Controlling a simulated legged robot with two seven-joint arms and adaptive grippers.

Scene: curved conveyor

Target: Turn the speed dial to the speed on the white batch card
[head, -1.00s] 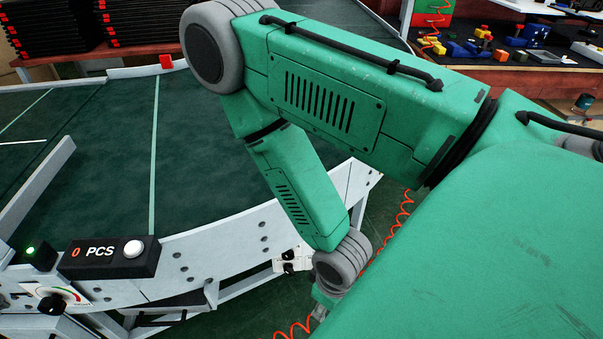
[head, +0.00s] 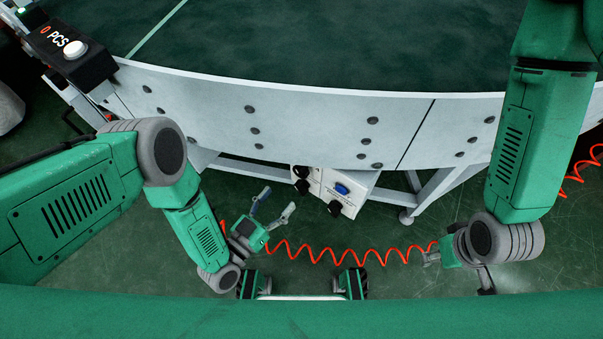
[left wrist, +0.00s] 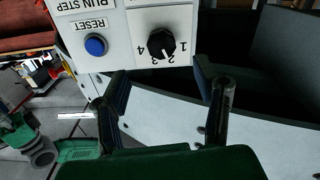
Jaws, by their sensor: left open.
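The speed dial, a black knob with numbers 1 to 4 around it, sits on a white control box and shows in the left wrist view (left wrist: 154,42). I cannot tell surely which number it points to. In the head view the control box (head: 352,181) hangs below the conveyor's edge. My left gripper (head: 275,205) is open and empty, left of the box; in the left wrist view its fingers (left wrist: 162,88) are apart, below the dial and not touching it. My right gripper (head: 460,268) hangs low at the right; its opening is unclear. No white batch card is seen.
A blue reset button (left wrist: 95,45) sits beside the dial. More black knobs (head: 301,179) are on the box's side. The conveyor's white side wall (head: 300,115) curves above. A red coiled hose (head: 340,253) crosses below the box. A counter with a white button (head: 75,49) is at upper left.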

